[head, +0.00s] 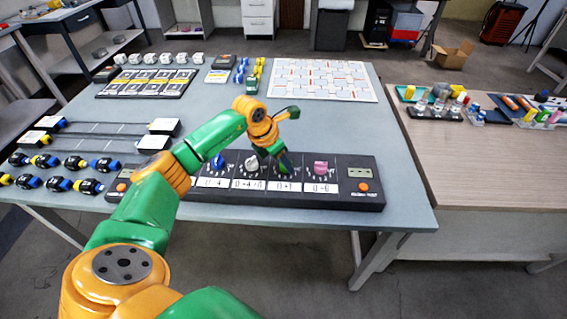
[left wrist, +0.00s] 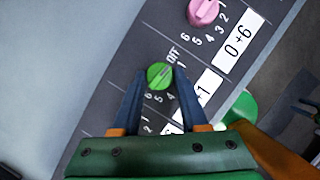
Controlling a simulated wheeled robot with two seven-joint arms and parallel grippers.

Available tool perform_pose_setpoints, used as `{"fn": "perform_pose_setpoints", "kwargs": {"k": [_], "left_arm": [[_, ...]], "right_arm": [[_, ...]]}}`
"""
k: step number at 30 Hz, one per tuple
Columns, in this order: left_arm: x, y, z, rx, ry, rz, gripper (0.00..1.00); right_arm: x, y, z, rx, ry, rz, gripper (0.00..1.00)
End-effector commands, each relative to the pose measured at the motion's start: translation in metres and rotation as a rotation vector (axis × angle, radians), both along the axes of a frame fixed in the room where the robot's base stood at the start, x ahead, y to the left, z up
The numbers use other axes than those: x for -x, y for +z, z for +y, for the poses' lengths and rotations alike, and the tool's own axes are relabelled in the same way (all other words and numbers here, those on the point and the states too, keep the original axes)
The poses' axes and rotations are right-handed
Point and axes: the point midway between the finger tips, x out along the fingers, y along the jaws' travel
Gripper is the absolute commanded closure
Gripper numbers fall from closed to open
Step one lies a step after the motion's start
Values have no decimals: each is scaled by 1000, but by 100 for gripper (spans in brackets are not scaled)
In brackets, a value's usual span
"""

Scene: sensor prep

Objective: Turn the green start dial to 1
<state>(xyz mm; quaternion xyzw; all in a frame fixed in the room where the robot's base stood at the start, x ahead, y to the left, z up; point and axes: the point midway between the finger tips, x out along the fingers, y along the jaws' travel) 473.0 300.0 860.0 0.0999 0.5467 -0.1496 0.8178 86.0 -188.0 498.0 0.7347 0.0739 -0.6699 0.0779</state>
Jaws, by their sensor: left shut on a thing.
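The green start dial (left wrist: 160,75) sits on the black panel (left wrist: 110,95) in the left wrist view, beside a label ending in 1. A pale line on the dial slants to the upper right, toward the OFF and 1 marks; I cannot tell which it meets. My left gripper (left wrist: 160,78) has a finger on each side of the dial and is shut on it. In the head view the left gripper (head: 284,164) reaches down over the panel above the "0 +1" label and mostly hides the dial.
The pink dial (head: 321,168) is just right of the gripper; the white dial (head: 252,164) and blue dial (head: 218,163) are to its left. An orange button (head: 363,187) is at the panel's right end. The grey table (head: 225,125) behind the panel has free room.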

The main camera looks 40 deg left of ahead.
Motion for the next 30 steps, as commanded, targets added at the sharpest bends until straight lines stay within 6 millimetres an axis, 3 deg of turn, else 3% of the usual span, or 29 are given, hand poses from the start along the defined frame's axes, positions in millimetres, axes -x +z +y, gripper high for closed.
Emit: {"fn": "perform_pose_setpoints", "kwargs": {"k": [15, 30], "left_arm": [[-2, -1, 2, 1, -316, -4, 100], [-2, 1, 3, -1, -399, -2, 100]], "right_arm": [[0, -26, -1, 2, 0, 0, 50], [0, -30, -1, 2, 0, 0, 50]]}}
